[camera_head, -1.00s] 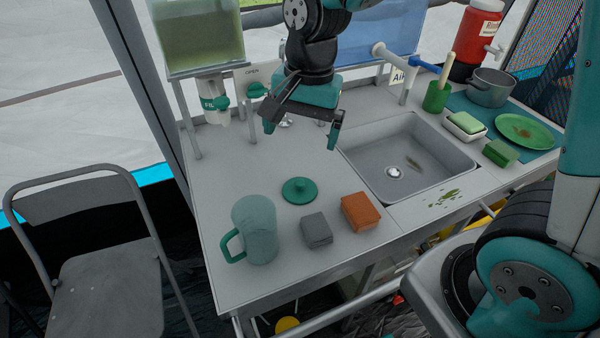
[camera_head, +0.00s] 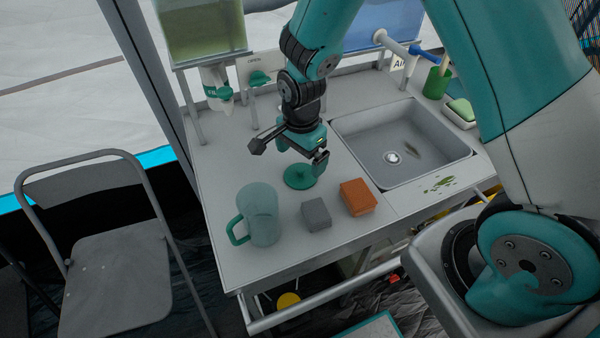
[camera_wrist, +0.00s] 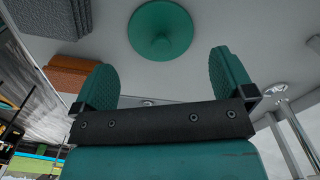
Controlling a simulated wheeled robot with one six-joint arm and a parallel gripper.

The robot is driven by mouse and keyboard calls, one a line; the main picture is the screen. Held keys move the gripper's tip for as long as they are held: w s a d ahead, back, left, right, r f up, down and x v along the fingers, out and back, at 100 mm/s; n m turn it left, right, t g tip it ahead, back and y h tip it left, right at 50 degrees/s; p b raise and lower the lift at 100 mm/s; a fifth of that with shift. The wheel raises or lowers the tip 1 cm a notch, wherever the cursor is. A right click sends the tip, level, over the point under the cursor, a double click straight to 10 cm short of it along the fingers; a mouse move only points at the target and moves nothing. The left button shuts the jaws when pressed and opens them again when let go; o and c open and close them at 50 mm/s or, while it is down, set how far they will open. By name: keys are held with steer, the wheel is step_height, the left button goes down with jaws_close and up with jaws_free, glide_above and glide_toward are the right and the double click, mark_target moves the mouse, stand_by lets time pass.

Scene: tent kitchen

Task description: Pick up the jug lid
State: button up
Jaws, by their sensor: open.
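The jug lid (camera_head: 298,178) is a round green disc with a small knob, lying on the grey counter behind the jug. The clear jug (camera_head: 262,214) with a green handle stands upright and uncovered at the counter's front left. My gripper (camera_head: 302,160) is open and empty, just above and behind the lid in the head view, partly overlapping it. In the wrist view the lid (camera_wrist: 160,28) shows whole, beyond and between my two spread green fingertips (camera_wrist: 163,75), apart from both.
A grey block (camera_head: 316,214) and an orange block (camera_head: 358,197) lie right of the jug, near the lid; both also show at the wrist view's upper left. The sink (camera_head: 400,150) opens to the right. Taps and tanks stand along the back. Bare counter lies left of the lid.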

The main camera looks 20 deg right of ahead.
mark_target(301, 168)
step_height(301, 168, down, 5)
steer(key=shift+f+p, duration=0.1)
steer(key=shift+p, duration=0.55)
steer(key=c, duration=0.7)
